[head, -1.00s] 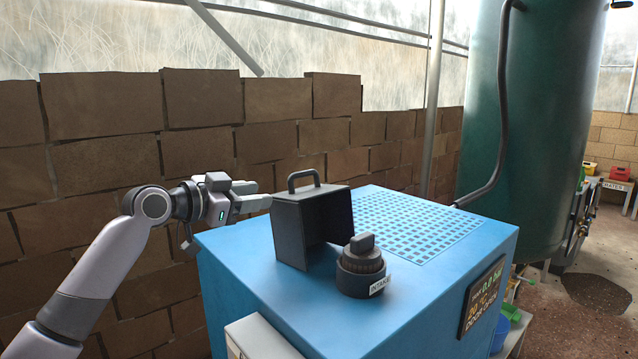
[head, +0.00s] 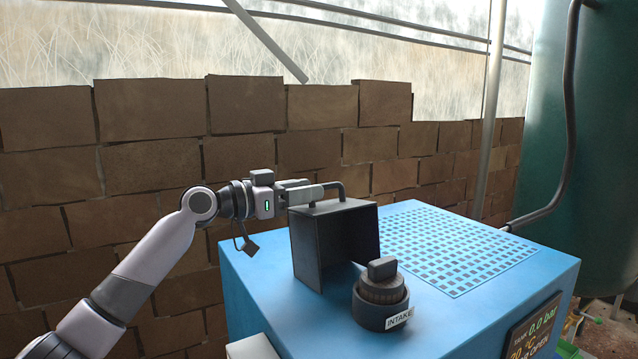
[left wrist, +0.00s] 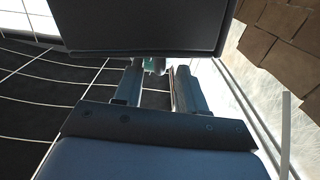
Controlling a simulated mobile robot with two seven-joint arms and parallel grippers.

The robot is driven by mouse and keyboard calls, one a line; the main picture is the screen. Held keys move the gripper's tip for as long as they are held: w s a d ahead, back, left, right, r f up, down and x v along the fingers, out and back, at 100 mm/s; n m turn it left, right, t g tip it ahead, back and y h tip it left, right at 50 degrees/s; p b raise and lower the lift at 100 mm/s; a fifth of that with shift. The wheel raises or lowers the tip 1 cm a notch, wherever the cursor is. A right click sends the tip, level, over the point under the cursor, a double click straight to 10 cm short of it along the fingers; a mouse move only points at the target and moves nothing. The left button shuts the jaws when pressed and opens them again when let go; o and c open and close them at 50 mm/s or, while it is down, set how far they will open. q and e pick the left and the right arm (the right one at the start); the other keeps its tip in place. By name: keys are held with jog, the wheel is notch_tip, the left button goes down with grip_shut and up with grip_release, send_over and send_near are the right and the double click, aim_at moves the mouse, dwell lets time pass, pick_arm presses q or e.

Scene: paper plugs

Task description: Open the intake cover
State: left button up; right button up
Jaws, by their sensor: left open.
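A dark box-like hood (head: 312,250) with an open front stands on the blue machine (head: 260,310). A bar handle (head: 341,187) rises from its top. In front of the hood is a round dark intake port with a ridged, gripped cap (head: 382,285) and an INTAKE label (head: 399,317). The cap sits on the port. My left gripper (head: 317,190) is open just above the hood's top left edge, its fingertips close to the handle; I cannot tell whether they touch it. In the left wrist view the fingers (left wrist: 160,70) are apart, with a dark panel (left wrist: 140,25) beyond them. My right gripper is out of view.
A brick wall (head: 150,170) stands behind, and a green tank (head: 580,150) with a pipe at the right.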

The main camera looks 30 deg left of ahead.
aim_at(326, 208)
pick_arm(q)
jog(key=shift+p+x, duration=0.3)
jog(key=shift+x, duration=1.25)
jog(key=shift+c, duration=0.3)
grip_shut()
jog(key=shift+s+d+r+m, duration=0.45)
jog(key=shift+d+m, duration=0.1)
jog(key=shift+d, duration=0.2)
jog(key=shift+s+d+r+m, duration=0.4)
jog(key=shift+s+d+m, duration=0.15)
jog(key=shift+d, duration=0.2)
jog(key=shift+w, duration=0.1)
jog(key=shift+o, duration=0.3)
grip_release()
